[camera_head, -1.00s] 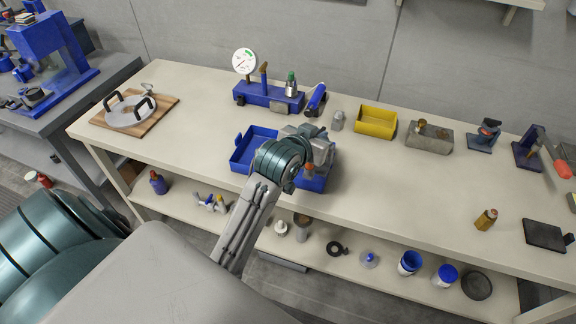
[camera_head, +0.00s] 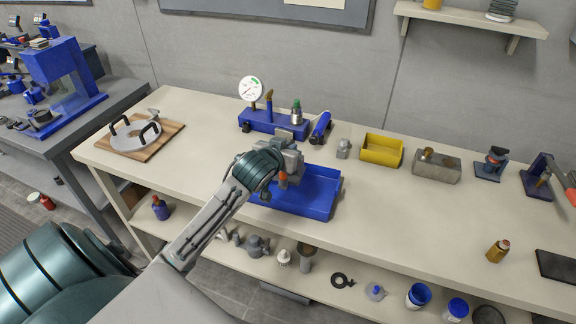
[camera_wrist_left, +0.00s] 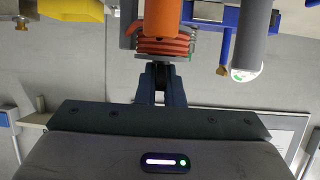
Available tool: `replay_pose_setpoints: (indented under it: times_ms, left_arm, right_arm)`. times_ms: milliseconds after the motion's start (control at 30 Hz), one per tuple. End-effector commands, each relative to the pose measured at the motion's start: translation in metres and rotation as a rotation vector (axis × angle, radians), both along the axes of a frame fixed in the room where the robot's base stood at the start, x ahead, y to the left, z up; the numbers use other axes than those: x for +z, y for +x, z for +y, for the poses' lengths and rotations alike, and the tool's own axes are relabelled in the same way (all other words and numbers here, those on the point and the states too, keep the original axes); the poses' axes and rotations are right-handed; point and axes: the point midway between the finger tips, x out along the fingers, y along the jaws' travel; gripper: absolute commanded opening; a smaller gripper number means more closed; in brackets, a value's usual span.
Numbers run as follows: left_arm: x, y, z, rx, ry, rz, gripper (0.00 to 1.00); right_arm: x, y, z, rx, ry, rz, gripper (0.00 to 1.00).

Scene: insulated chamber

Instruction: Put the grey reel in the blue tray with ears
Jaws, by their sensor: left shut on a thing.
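The blue tray with ears (camera_head: 318,186) stands on the bench near its front edge, and my left arm hides its left part. My left gripper (camera_head: 284,172) is at the left part of the tray, above it. In the left wrist view the fingers (camera_wrist_left: 161,84) are shut on what looks like the grey reel (camera_wrist_left: 150,57), with red-orange rings around it. A small orange part shows below the gripper in the head view. Whether the held thing touches the tray is hidden. My right gripper is not in view.
A blue fixture with a dial gauge (camera_head: 250,89), a blue cylinder (camera_head: 320,128), a yellow bin (camera_head: 381,150) and a grey block (camera_head: 436,166) stand behind and right of the tray. A board with a handled disc (camera_head: 135,132) lies left.

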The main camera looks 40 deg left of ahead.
Motion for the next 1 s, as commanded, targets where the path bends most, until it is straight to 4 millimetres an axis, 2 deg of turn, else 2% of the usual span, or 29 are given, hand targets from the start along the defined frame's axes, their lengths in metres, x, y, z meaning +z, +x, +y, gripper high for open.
replay_pose_setpoints:
  times_ms: [400,767,800,867,1000]
  left_arm:
    - [-0.045,0.000,0.000,0.000,0.001,-0.001,0.00]
    - [-0.049,0.000,0.000,-0.001,0.001,-0.003,0.00]
    - [-0.049,0.000,0.000,-0.001,0.001,-0.002,0.16]
    - [-0.049,0.000,0.000,-0.001,0.001,-0.002,0.27]
    - [-0.049,0.000,0.000,0.000,0.001,-0.002,0.29]
  right_arm:
    - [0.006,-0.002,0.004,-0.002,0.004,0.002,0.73]
    - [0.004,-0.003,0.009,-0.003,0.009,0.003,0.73]
    - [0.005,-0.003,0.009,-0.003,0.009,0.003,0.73]
    - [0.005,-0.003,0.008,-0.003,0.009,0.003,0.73]
    - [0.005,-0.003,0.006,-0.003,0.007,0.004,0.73]
